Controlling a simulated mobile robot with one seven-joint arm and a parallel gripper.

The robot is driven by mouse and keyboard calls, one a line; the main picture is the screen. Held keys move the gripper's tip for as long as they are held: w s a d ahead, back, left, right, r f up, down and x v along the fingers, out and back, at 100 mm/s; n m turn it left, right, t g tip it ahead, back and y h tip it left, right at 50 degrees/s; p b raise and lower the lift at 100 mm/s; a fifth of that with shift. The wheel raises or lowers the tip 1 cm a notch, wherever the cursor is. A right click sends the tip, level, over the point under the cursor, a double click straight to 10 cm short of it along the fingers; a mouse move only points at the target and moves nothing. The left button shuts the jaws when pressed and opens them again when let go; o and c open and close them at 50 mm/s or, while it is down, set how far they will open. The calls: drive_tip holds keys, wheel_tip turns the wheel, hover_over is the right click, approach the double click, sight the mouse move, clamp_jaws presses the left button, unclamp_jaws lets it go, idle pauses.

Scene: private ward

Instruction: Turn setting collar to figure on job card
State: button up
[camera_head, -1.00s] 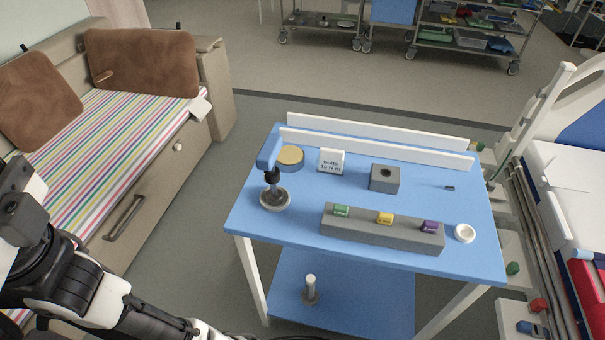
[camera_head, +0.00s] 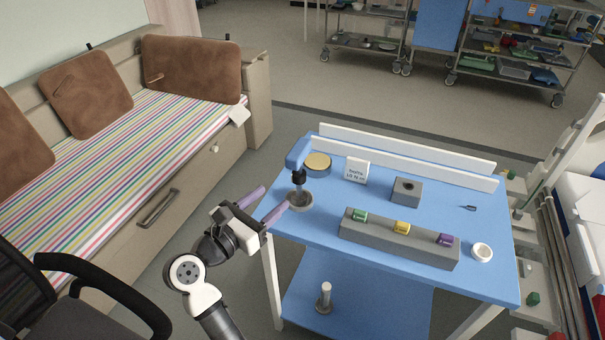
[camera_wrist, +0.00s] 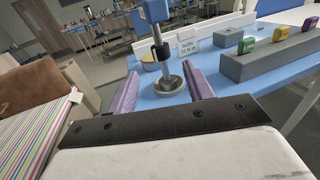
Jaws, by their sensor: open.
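A blue-headed tool (camera_head: 298,153) stands upright on a round grey base (camera_head: 300,200) at the table's left side. A black collar (camera_head: 299,177) sits on its shaft below the blue head; it also shows in the wrist view (camera_wrist: 162,51). A white job card (camera_head: 356,171) stands behind it to the right, with small print that seems to read a figure of about 10 N m. My gripper (camera_head: 268,204) is open with purple fingers, just left of the tool. In the wrist view the tool stands ahead, between the fingers (camera_wrist: 166,92), and nothing is held.
The blue table (camera_head: 330,222) carries a grey block with green, yellow and purple pieces (camera_head: 400,240), a grey holed cube (camera_head: 406,191), a white ring (camera_head: 482,252) and a yellow-topped disc (camera_head: 318,163). White rails (camera_head: 410,155) line the back. A striped couch (camera_head: 130,160) is left.

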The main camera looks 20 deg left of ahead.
sight(294, 178)
drive_tip(key=p+x, duration=0.1)
drive_tip(key=x, duration=1)
drive_tip(key=c, duration=1)
drive_tip(key=shift+o, duration=0.2)
